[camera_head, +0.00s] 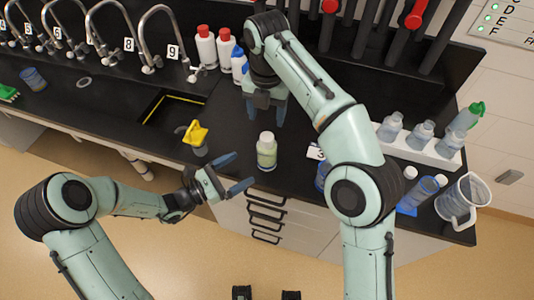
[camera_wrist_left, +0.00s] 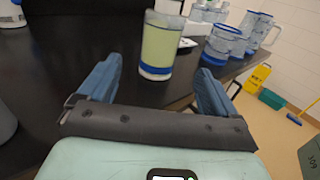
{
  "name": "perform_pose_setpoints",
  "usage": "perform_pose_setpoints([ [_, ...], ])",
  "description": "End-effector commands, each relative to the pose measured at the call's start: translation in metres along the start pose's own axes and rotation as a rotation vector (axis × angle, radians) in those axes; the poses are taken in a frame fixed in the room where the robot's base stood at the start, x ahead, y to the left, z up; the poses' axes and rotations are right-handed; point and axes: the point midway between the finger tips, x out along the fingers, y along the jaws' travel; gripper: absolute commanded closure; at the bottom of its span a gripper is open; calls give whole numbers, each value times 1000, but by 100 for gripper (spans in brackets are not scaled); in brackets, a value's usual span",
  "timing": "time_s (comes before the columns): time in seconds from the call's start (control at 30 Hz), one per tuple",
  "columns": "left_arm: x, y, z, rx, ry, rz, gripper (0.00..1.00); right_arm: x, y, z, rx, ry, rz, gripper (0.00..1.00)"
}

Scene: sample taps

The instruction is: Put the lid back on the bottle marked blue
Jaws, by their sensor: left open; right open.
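A clear bottle (camera_head: 266,152) with pale green liquid stands upright on the dark bench, with a whitish top. I cannot make out a loose lid.
A yellow-topped item (camera_head: 195,134) stands left of the bottle. White bottles (camera_head: 206,47) with red caps stand at the back by the sink (camera_head: 172,112). A numbered card (camera_head: 315,152), a white rack (camera_head: 440,154) of bottles and a clear jug (camera_head: 463,200) are on the right.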

Motion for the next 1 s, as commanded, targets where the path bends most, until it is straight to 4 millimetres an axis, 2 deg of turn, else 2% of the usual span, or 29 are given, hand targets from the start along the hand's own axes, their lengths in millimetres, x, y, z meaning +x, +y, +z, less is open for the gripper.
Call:
perform_pose_setpoints([
  [0.3, 65, -1, 0, -1, -2, -4, 8, 0, 0, 0, 0, 0, 0, 38],
  [0.5, 94, 0, 0, -1, -1, -2, 8, 0, 0, 0, 0, 0, 0, 38],
  [0.7, 108, 0, 0, -1, 0, 0, 8, 0, 0, 0, 0, 0, 0, 38],
  [1.0, 109, 0, 0, -1, 0, 0, 8, 0, 0, 0, 0, 0, 0, 38],
])
